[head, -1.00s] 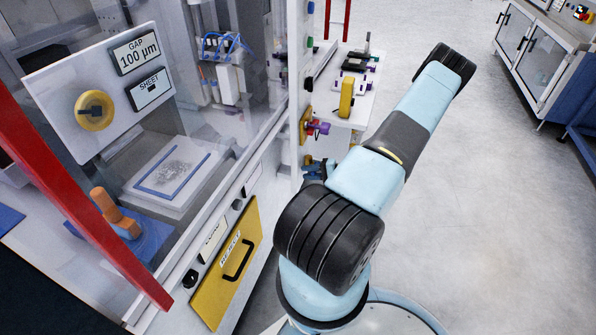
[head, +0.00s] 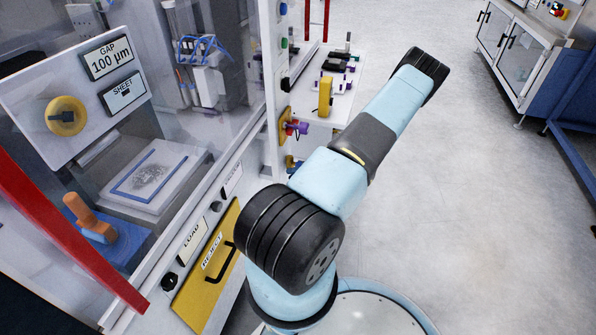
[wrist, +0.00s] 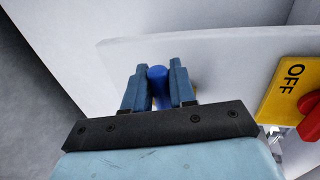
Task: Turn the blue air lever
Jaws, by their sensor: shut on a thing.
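The blue air lever (wrist: 157,84) shows in the wrist view as a short rounded blue handle at a pale panel. My gripper (wrist: 158,82) has its two blue-grey fingers on either side of the lever and is shut on it. The lever's lower part and its pivot are mostly hidden by the fingers and the gripper body. In the head view my arm covers most of the gripper area; a small blue and yellow part (head: 292,163) shows beside the arm on the cabinet's end, too small to name surely.
A yellow OFF plate (wrist: 290,92) with a red knob (wrist: 311,116) is right of the gripper in the wrist view. In the head view, the REJECT drawer (head: 207,265) is left of my arm. A side bench (head: 345,100) stands beyond; open floor lies right.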

